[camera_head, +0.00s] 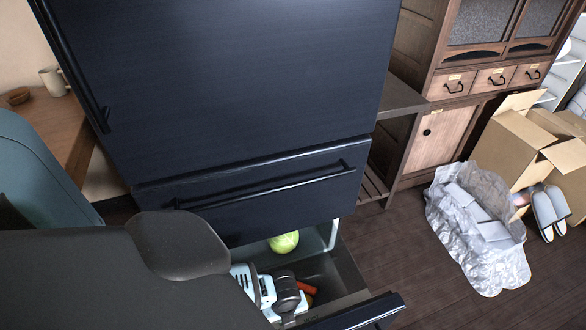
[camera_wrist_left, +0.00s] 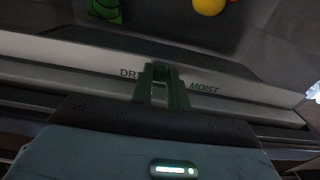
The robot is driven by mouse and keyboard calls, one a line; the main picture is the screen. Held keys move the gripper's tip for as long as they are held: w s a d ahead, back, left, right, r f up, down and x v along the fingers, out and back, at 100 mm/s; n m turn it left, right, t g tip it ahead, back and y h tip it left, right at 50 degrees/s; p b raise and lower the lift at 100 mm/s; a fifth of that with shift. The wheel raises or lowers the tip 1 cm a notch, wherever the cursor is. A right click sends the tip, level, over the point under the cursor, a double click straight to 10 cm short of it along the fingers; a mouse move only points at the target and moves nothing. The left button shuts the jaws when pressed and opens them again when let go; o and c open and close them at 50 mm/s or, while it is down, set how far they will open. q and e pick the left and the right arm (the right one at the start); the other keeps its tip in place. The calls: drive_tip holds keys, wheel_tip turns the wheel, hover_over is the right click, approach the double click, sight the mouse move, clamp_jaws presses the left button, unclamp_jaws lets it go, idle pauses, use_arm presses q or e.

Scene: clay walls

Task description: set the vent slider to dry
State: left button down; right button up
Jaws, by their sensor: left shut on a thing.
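The vent strip (camera_wrist_left: 75,62) runs along the edge of the open drawer (camera_head: 345,283) in the left wrist view. It carries the words DRY at left and MOIST at right. My left gripper (camera_wrist_left: 161,72) is over the strip between the two words, close against DRY and covering its last letter. Its fingers are shut on the vent slider, which they hide almost wholly. In the head view my left arm reaches down into the drawer, and its fingertips are hidden. My right gripper is not in view.
The drawer belongs to a dark fridge (camera_head: 230,85) and holds a green cabbage (camera_head: 284,242) and an orange-red item (camera_head: 307,289). A yellow round item (camera_wrist_left: 209,5) shows in the wrist view. Cardboard boxes (camera_head: 515,150), crumpled wrapping (camera_head: 475,225) and slippers (camera_head: 549,212) lie at right.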

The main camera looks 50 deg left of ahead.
use_arm(q)
drive_tip(key=shift+s+a+f, duration=0.1)
drive_tip(key=shift+s, duration=0.2)
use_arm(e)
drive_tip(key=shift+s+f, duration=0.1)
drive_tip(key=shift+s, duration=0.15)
use_arm(q)
drive_tip(key=c, duration=1.4)
unclamp_jaws()
drive_tip(key=shift+o, duration=0.2)
drive_tip(key=shift+r, duration=0.2)
